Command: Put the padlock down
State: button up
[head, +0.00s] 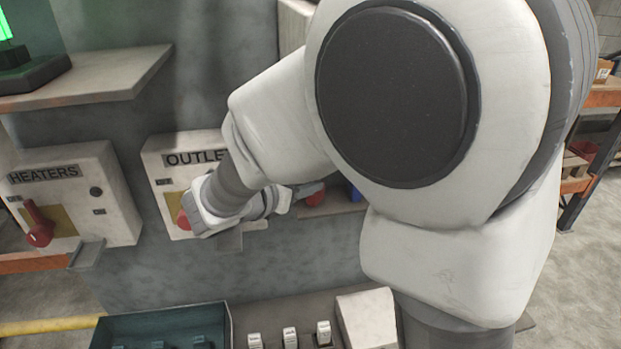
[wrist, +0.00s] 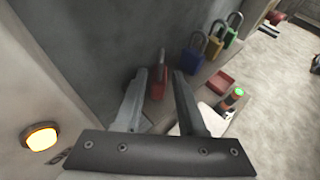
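The red padlock (wrist: 158,88) stands with its shackle up between the two fingers of my gripper (wrist: 160,73) in the wrist view. The fingers are apart, with a gap showing beside the padlock, so the gripper looks open around it. The padlock appears to stand on the shelf, but its base is partly hidden. In the head view a small red part of it (head: 316,196) shows past the gripper (head: 300,193), which my arm largely hides.
Blue (wrist: 192,62), yellow (wrist: 213,48) and green (wrist: 231,36) padlocks stand in a row beyond. A red tray (wrist: 220,80) and a green-topped cylinder (wrist: 233,97) are to their right. The outlet box (head: 160,160) and heaters box (head: 100,190) are on the wall.

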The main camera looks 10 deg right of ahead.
jog(key=v, duration=0.7)
jog(key=s+d+m+g+y, duration=0.2)
jog(key=s+d+m+g, duration=0.3)
jog(key=s+d+m, duration=0.4)
jog(key=s+m+t+y, duration=0.1)
jog(key=s+m+y, duration=0.6)
jog(key=m, duration=1.1)
jog(key=shift+s+f+y+b, duration=0.3)
jog(key=shift+s+f, duration=0.15)
jog(key=shift+s, duration=0.5)
jog(key=shift+a, duration=0.2)
